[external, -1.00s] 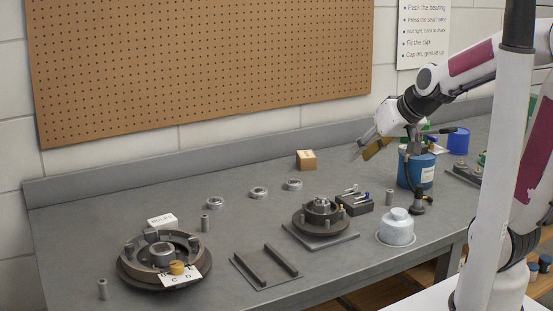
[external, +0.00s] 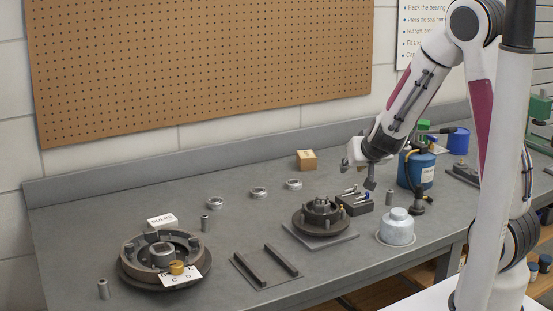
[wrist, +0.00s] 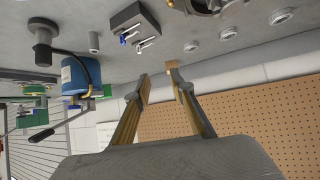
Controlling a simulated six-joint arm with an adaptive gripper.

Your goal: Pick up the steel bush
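Several small grey metal cylinders that look like steel bushes stand upright on the bench in the external view. One bush (external: 389,197) is right of the black block, one (external: 205,223) is behind the left drum, and one (external: 103,289) is at the front left. I cannot tell which one is meant. The wrist view shows one bush (wrist: 94,41) between the blue can and the black block. My gripper (external: 360,175) is open and empty, above the bench behind the black block. Its spread fingers (wrist: 159,78) also show in the wrist view, with nothing between them.
The black block (external: 356,204) with small tools, the hub (external: 320,216) and the blue can (external: 417,170) stand nearby. A silver domed cap (external: 397,228) is in front. Several rings (external: 260,192) lie along the back. The left drum (external: 130,268) holds parts.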

